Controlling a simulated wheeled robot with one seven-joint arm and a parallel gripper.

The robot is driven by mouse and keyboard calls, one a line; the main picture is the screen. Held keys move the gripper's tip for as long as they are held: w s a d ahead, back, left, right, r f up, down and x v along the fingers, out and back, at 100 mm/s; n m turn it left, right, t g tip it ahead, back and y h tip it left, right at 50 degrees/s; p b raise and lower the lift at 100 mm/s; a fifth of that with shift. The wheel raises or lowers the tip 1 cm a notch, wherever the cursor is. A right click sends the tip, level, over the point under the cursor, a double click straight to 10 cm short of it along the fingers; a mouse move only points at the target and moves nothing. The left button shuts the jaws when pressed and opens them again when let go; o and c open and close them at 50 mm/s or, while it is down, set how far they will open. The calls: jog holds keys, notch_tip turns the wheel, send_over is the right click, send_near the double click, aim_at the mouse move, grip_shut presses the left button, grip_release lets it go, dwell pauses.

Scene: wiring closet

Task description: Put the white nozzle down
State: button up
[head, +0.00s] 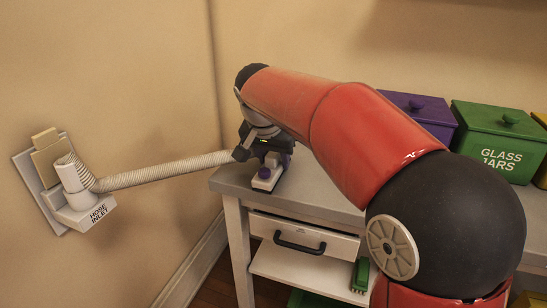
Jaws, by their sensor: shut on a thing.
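My gripper (271,161) is at the back left corner of the grey-topped bench, low over the top. A ribbed cream hose (165,172) runs from the wall to a dark end beside my gripper. My gripper and arm hide part of the nozzle and how the hose joins it.
The hose's other end meets a white wall fitting marked HOSE INLET (88,212). The bench (312,193) has a drawer (303,237) with a black handle. Purple (422,113) and green GLASS JARS (500,140) boxes stand at the back right. My arm covers much of the bench.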

jog(key=o, duration=1.2)
jog(key=shift+f, duration=0.1)
jog(key=p+v, duration=0.2)
jog(key=v, duration=1)
jog(key=s+d+f+n, duration=0.2)
jog(key=s+d+f, duration=0.2)
jog(key=s+d, duration=0.65)
jog(key=s+d+f, duration=0.2)
jog(key=s+f, duration=0.2)
jog(key=s+d+f+n+y, duration=0.1)
jog(key=s+d+f, duration=0.1)
jog(key=s+f, duration=0.2)
jog(key=s+d+f+n+t, duration=0.1)
jog(key=s+d+f, duration=0.1)
jog(key=s+f, duration=0.2)
jog(key=shift+s+d+f+y, duration=0.15)
jog(key=shift+d+f+y, duration=0.15)
jog(key=shift+f, duration=0.1)
